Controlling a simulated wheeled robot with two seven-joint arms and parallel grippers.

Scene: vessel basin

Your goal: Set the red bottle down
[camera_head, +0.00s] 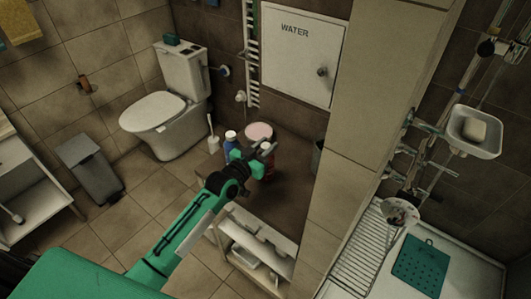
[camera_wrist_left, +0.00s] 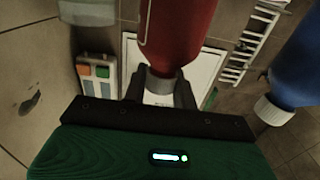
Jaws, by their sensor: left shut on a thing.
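My left gripper (camera_head: 262,152) is shut on the red bottle (camera_head: 269,170), above or at the dark brown top (camera_head: 295,197) of a low cabinet. In the left wrist view the red bottle (camera_wrist_left: 180,30) has its pale cap end between the two fingers (camera_wrist_left: 161,92). The bottle looks about upright in the head view, partly hidden by the gripper. I cannot tell whether its base touches the top. My right gripper is in neither view.
A blue bottle (camera_head: 230,146) with a white cap stands just left of the gripper; it shows in the wrist view (camera_wrist_left: 300,65). A pink round thing (camera_head: 258,131) is behind. A tiled wall (camera_head: 345,175) bounds the right. Bare brown surface lies in front and right of the bottle.

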